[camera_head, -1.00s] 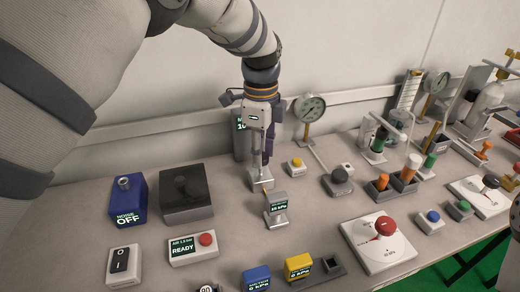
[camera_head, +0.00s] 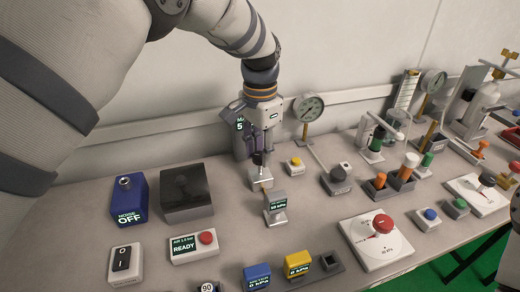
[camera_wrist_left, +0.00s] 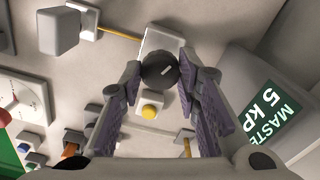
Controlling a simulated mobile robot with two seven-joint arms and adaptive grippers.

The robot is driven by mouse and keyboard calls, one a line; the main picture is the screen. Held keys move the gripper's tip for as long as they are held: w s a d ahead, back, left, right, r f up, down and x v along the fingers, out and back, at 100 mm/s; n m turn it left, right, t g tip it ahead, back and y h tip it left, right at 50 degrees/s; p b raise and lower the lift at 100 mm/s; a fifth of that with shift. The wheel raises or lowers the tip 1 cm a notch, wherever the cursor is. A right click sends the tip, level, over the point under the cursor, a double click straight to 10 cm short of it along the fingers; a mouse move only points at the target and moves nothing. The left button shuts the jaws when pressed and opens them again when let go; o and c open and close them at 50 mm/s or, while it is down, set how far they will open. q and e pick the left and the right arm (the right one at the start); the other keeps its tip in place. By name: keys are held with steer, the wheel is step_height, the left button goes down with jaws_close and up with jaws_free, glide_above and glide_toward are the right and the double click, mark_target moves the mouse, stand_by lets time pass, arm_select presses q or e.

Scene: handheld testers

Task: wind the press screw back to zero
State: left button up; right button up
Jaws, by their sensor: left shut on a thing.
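The press screw is a dark round knob with a white mark (camera_wrist_left: 160,70) on a pale block (camera_wrist_left: 160,42) in the left wrist view. In the head view the dark knob (camera_head: 257,158) shows small above its pale base (camera_head: 260,181). My left gripper (camera_head: 257,155) points down over it from behind; in the wrist view its two purple-padded fingers (camera_wrist_left: 162,72) are shut on the knob's sides. A grey box with a green display (camera_wrist_left: 270,110) beside the gripper reads MASTER 5 kPa, partly cut off. It stands behind the gripper in the head view (camera_head: 240,130).
A small display stand (camera_head: 276,207) is just in front of the screw, and a yellow button (camera_head: 296,164) is to its right. A black-topped box (camera_head: 187,192) is to the left. A dial gauge (camera_head: 308,107) stands behind right. Several other testers crowd the table.

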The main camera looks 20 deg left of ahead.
arm_select(q)
steer(key=n, duration=0.5)
steer(key=shift+f+n, duration=0.1)
steer(key=shift+n, duration=0.2)
steer(key=n, duration=1.1)
steer(key=shift+f+n, duration=0.1)
steer(key=shift+n, duration=0.3)
steer(key=n, duration=0.5)
steer(key=shift+s+f+n, duration=0.1)
steer(key=shift+s+n, duration=0.05)
steer(key=shift+n, duration=0.25)
steer(key=o, duration=1.2)
steer(key=shift+r, duration=0.2)
